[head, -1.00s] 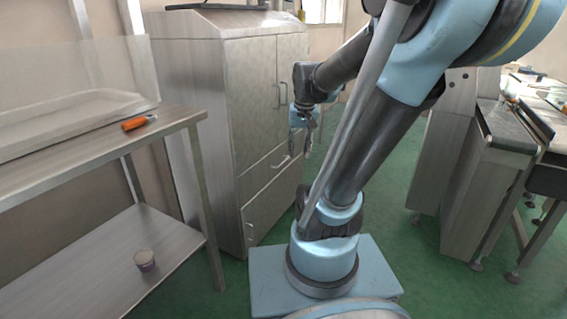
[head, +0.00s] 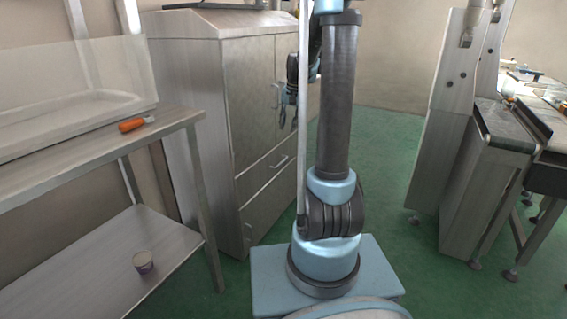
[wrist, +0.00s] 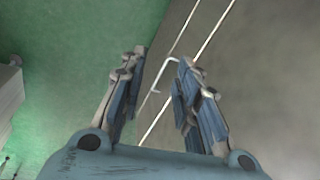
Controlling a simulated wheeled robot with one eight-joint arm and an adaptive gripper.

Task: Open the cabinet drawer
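The grey metal cabinet (head: 188,110) stands left of centre in the head view, with two doors above and drawers below. The drawer front (head: 262,183) under the doors looks flush and shut. Its bar handle (head: 279,163) is visible. My gripper (head: 283,117) is in front of the doors, above that handle, partly hidden by my arm. In the wrist view my gripper (wrist: 164,60) is open and empty. A bar handle (wrist: 165,72) on the grey cabinet face shows between and beyond the fingers, apparently not gripped. I cannot tell the exact gap.
A metal table (head: 105,147) with an orange-handled tool (head: 132,125) stands at the left. A small cup (head: 143,262) sits on its lower shelf (head: 110,255). Grey machine housings (head: 485,165) stand at the right. Green floor (head: 385,160) is clear between them and the cabinet.

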